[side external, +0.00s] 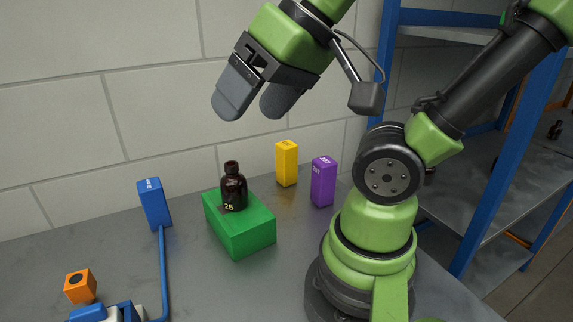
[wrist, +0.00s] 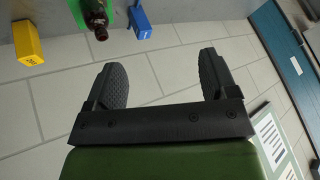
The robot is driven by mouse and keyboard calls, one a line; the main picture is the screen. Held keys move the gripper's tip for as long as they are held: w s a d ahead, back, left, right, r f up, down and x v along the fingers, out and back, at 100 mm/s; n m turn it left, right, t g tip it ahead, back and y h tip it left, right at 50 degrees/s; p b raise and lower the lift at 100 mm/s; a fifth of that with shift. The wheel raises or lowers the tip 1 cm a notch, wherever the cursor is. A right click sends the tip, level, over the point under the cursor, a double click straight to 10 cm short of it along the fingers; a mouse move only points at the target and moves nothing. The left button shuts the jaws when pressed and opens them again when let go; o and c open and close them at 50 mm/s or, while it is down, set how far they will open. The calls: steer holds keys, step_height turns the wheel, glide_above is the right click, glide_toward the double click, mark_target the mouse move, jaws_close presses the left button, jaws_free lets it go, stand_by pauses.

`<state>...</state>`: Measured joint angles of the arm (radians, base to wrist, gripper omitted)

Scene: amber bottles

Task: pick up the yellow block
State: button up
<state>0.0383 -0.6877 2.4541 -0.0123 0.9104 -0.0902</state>
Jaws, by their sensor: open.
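The yellow block (side external: 286,164) stands upright on the grey table near the wall, between the green block and the purple block. In the wrist view the yellow block (wrist: 27,43) is at the upper left, outside the space between the fingers. My gripper (side external: 250,103) is open and empty, raised well above the table, above and a little left of the yellow block in the side view. In the wrist view its two dark fingers (wrist: 165,77) are spread apart with only wall between them.
A purple block (side external: 323,182) stands just right of the yellow block. A green block (side external: 240,225) carries an amber bottle (side external: 233,188) to its left. A blue block (side external: 154,204) and an orange block (side external: 80,286) are farther left. The wall is close behind; a blue-framed shelf (side external: 483,155) is at right.

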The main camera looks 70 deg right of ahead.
steer(key=w+d+n+g+h, duration=0.2)
steer(key=w+d+n, duration=0.2)
steer(key=w+d, duration=0.3)
steer(key=n+g, duration=0.5)
steer(key=n, duration=0.4)
glide_above(287, 155)
steer(key=w+d, duration=0.1)
step_height(287, 155, down, 15)
steer(key=shift+d+r, duration=0.1)
steer(key=shift+n, duration=0.4)
steer(key=f, duration=0.4)
steer(key=shift+s+d+f, duration=0.15)
steer(key=shift+d+f, duration=0.35)
steer(key=shift+f, duration=1.3)
steer(key=shift+d+f, duration=0.15)
steer(key=shift+f, duration=1.35)
steer(key=c, duration=1.1)
